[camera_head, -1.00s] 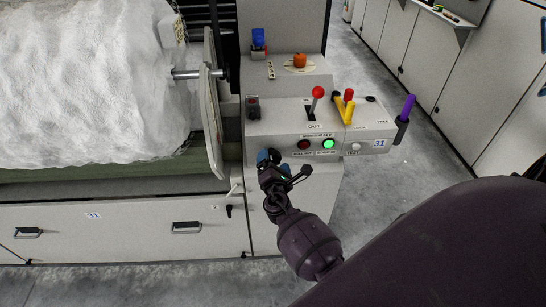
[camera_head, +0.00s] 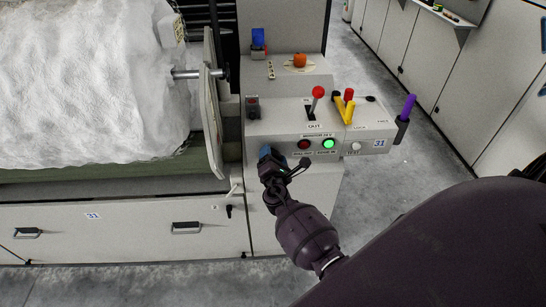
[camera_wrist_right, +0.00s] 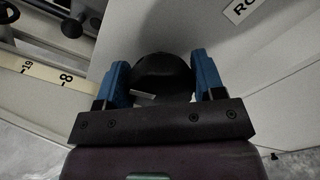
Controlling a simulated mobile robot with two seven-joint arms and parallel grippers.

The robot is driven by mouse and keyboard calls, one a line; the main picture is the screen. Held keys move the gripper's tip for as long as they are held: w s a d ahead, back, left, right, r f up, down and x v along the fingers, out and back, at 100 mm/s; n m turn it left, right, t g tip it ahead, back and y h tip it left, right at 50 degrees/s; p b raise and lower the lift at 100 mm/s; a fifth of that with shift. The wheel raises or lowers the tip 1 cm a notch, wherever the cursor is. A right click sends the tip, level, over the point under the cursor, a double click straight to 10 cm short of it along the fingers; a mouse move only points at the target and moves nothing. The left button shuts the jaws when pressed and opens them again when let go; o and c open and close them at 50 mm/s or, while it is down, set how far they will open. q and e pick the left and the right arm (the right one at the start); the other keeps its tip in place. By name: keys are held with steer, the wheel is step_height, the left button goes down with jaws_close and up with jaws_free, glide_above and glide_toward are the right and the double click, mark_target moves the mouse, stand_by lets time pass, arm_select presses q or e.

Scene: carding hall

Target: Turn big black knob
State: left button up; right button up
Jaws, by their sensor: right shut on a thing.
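The big black knob (camera_wrist_right: 162,74) is on the light grey front of the machine's control box. In the right wrist view it sits between the two blue fingers of my right gripper (camera_wrist_right: 162,82), which is shut on it. In the head view my right gripper (camera_head: 266,154) is at the front left of the control box, below and left of the red button. There the knob is hidden behind the gripper. My left gripper is in neither view.
The control box (camera_head: 277,128) carries a red-ball lever (camera_head: 318,92), yellow levers (camera_head: 344,108), a red button (camera_head: 304,145) and a lit green button (camera_head: 329,143). A purple handle (camera_head: 408,105) sticks up at its right end. A white fibre roll (camera_head: 90,80) lies left.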

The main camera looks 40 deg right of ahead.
steer(key=shift+f+m+b, duration=0.25)
steer(key=shift+m+b, duration=0.15)
steer(key=shift+b, duration=0.1)
steer(key=shift+f+m+b, duration=0.1)
steer(key=shift+m+b, duration=0.25)
steer(key=shift+m, duration=0.35)
steer(key=shift+r+m+b, duration=0.3)
steer(key=shift+b, duration=0.05)
steer(key=o, duration=0.9)
steer(key=v, duration=1.1)
steer(key=shift+d, duration=0.15)
